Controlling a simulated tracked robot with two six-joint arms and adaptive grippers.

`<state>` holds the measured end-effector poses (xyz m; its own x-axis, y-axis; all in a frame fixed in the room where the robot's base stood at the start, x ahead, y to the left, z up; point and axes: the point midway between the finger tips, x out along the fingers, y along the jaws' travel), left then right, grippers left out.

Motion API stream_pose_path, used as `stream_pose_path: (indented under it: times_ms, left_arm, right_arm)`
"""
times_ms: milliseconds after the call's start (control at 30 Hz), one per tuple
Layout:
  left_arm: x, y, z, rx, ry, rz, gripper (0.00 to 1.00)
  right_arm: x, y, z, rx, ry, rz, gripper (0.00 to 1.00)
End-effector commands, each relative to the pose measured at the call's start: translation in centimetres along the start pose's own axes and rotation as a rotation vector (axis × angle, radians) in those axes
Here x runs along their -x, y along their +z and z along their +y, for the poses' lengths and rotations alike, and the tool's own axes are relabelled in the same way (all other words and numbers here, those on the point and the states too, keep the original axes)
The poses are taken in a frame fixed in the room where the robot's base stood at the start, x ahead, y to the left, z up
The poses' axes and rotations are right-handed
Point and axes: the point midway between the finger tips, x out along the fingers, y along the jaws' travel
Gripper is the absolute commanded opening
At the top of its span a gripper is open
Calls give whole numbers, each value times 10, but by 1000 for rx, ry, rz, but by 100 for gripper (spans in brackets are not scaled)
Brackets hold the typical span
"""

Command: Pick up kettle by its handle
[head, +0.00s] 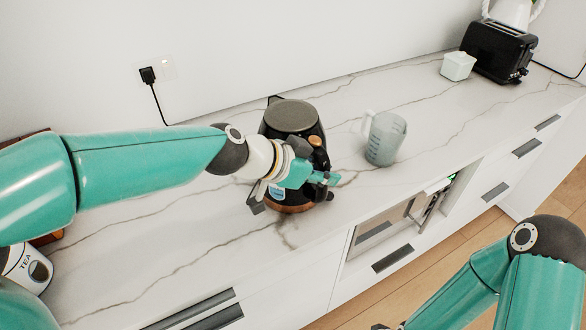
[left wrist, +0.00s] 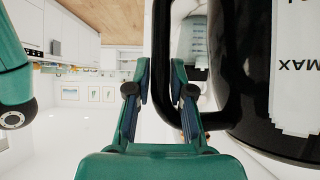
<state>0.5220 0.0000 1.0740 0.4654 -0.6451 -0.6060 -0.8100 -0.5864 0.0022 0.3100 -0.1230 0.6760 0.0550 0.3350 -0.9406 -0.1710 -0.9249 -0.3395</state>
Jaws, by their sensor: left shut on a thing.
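The kettle (head: 275,128) is black with a grey lid and a copper-coloured base. It stands upright on the marble counter in the head view, partly hidden by my left gripper (head: 325,178). In the left wrist view the kettle's dark body (left wrist: 235,75) fills the right side, with a pale MAX gauge strip. Its black handle (left wrist: 161,45) runs between the two fingers of my left gripper (left wrist: 160,82), which is shut on it.
A translucent measuring jug (head: 386,139) stands right of the kettle. A white pot (head: 457,66) and a black toaster (head: 498,50) are farther right. A TEA canister (head: 27,268) is at left. A plug and cord (head: 149,77) are on the wall. The counter's front left is clear.

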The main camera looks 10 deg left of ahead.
Motion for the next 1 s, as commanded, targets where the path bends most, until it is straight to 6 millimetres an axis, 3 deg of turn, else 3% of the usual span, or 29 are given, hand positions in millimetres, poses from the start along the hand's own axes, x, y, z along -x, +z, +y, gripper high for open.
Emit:
stream_pose_path:
  times_ms: [467, 667, 1000]
  left_arm:
    - [10, -13, -3, -12, -10, 11, 0]
    - [27, -37, -3, -13, -12, 13, 0]
    - [75, -98, -2, -12, -13, 16, 0]
  right_arm:
    - [4, 0, -2, 0, 0, 0, 86]
    - [13, 0, -5, 0, 0, 0, 86]
    - [23, 0, -8, 0, 0, 0, 86]
